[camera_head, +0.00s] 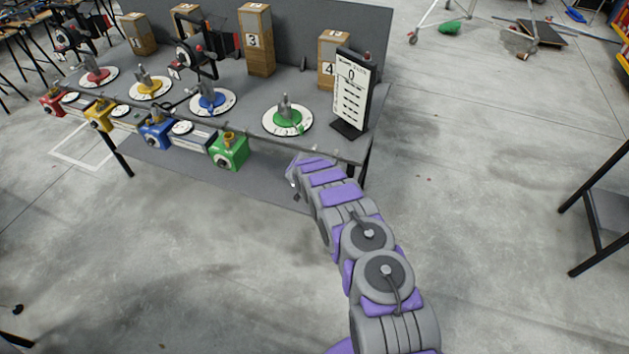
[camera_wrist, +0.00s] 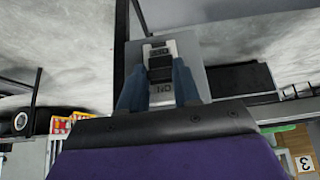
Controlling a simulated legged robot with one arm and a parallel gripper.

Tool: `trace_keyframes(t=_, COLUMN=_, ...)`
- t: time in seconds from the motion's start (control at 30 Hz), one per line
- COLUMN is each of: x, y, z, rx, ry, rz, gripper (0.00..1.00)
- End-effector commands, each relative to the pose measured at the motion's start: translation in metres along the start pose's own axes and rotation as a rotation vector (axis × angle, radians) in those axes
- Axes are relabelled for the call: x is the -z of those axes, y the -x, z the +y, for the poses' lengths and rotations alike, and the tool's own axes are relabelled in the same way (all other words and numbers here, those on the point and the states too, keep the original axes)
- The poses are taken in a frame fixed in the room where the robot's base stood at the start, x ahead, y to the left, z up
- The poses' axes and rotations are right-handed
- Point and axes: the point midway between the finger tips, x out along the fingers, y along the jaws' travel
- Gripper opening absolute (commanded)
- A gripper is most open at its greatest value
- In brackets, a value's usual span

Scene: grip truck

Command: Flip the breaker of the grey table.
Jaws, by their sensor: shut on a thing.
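The grey table (camera_head: 60,125) stands at the upper left in the head view, its near right corner by my gripper (camera_head: 299,166). In the wrist view, my gripper (camera_wrist: 156,82) has its two blue-grey fingers on either side of the breaker's black switch (camera_wrist: 160,68). The jaws are shut on the switch. "ON" lettering shows upside down on the pale breaker face, and another label at the far end is too small to read surely. The breaker sits on a grey plate (camera_wrist: 193,66). In the head view the breaker is hidden by my arm and the table edge.
On the table are several coloured valves on white dials, including a green one (camera_head: 288,117), numbered wooden blocks (camera_head: 257,40) and a scoreboard (camera_head: 352,90). Coloured boxes, such as the green box (camera_head: 229,152), line the front edge. Another table (camera_head: 605,215) stands right. Open floor lies between.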

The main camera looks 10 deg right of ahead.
Motion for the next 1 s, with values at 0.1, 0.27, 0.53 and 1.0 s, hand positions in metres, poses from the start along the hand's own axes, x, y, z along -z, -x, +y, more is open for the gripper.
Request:
trace_keyframes(t=0.1, x=0.0035, y=0.0022, z=-0.0036, rx=0.008, ry=0.001, rz=0.007, gripper=0.01)
trace_keyframes(t=0.27, x=0.0035, y=0.0022, z=-0.0037, rx=0.009, ry=0.0, rz=0.007, gripper=0.01)
trace_keyframes(t=0.53, x=0.0021, y=0.002, z=-0.0022, rx=0.006, ry=0.0, rz=0.005, gripper=0.54)
trace_keyframes(t=1.0, x=0.0023, y=0.0107, z=-0.0016, rx=0.004, ry=-0.001, rz=0.004, gripper=0.57)
